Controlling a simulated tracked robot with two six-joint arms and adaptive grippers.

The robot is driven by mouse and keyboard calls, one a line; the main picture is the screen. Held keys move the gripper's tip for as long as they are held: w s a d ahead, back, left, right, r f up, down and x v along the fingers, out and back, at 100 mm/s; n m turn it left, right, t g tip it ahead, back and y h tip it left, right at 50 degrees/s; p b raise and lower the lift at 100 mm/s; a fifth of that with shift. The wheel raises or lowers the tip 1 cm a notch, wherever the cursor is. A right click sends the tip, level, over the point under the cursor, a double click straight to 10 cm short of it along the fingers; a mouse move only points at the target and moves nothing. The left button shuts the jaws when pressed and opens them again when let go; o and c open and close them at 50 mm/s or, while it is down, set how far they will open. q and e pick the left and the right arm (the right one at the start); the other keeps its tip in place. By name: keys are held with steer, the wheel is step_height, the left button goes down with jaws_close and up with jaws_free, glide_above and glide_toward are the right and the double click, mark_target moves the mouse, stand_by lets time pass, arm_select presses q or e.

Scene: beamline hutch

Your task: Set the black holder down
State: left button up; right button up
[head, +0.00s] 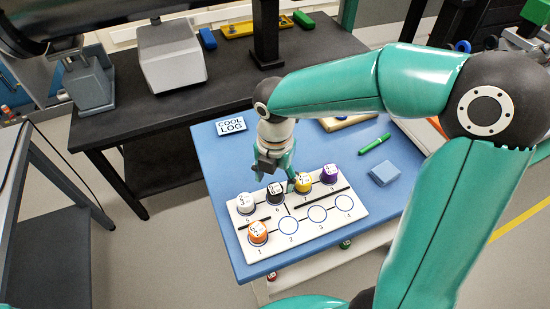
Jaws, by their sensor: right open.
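The black holder (276,196) stands upright on the white numbered board (355,213), at the spot marked 6 in the back row. My right gripper (275,181) is open just above and around it, with one finger on each side; whether a finger touches it I cannot tell. A white holder (245,204) stands to its left at spot 5. A yellow holder (303,184) and a purple holder (329,175) stand to its right. An orange holder (258,234) stands at spot 1 in the front row. My left gripper is not in view.
Circles 2, 3 and 4 are empty. A dark bench (120,115) stands behind. The right finger is close to the yellow holder.

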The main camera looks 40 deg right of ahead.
mark_target(275, 189)
step_height(275, 189, up, 8)
steer(key=shift+f, duration=0.25)
stand_by(0.5)
